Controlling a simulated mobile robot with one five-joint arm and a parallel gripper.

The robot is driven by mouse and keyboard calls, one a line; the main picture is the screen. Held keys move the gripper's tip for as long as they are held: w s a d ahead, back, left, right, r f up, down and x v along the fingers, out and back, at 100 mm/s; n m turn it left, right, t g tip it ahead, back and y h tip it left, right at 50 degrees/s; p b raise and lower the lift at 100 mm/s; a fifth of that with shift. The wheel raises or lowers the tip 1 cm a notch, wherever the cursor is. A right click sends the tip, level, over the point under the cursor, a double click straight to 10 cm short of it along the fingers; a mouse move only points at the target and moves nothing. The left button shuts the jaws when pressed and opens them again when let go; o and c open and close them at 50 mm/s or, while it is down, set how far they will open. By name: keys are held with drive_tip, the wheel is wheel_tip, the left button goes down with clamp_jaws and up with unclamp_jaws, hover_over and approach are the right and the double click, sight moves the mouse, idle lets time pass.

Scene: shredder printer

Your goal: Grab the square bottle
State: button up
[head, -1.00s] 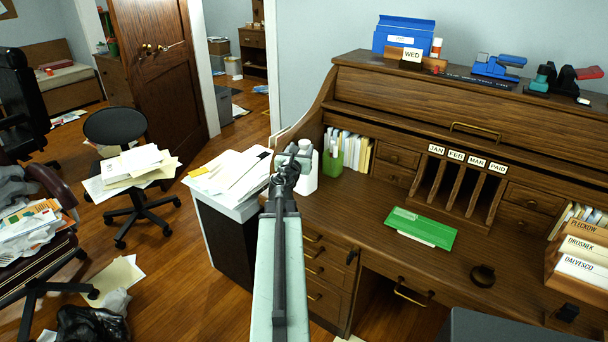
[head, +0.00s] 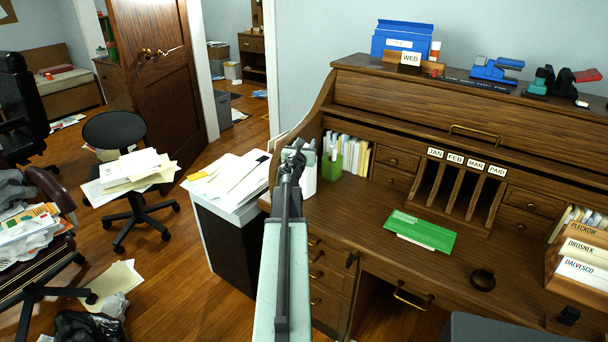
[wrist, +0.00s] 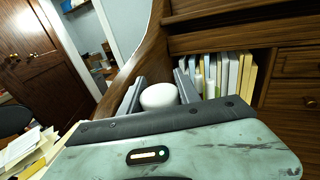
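The white bottle (head: 309,178) stands at the left end of the desk top, largely hidden behind my gripper in the head view. Its round white top (wrist: 159,96) shows in the wrist view between the two grey fingers. My gripper (head: 298,152) is at the bottle's upper part. In the wrist view my gripper (wrist: 160,90) looks open, with one finger on each side of the white top. I cannot tell whether either finger touches it.
The desk's curved wooden side (wrist: 150,50) rises close behind. Papers (head: 228,178) lie on a white-topped cabinet to the left. A green folder (head: 420,230) lies on the desk.

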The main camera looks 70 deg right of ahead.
clamp_jaws()
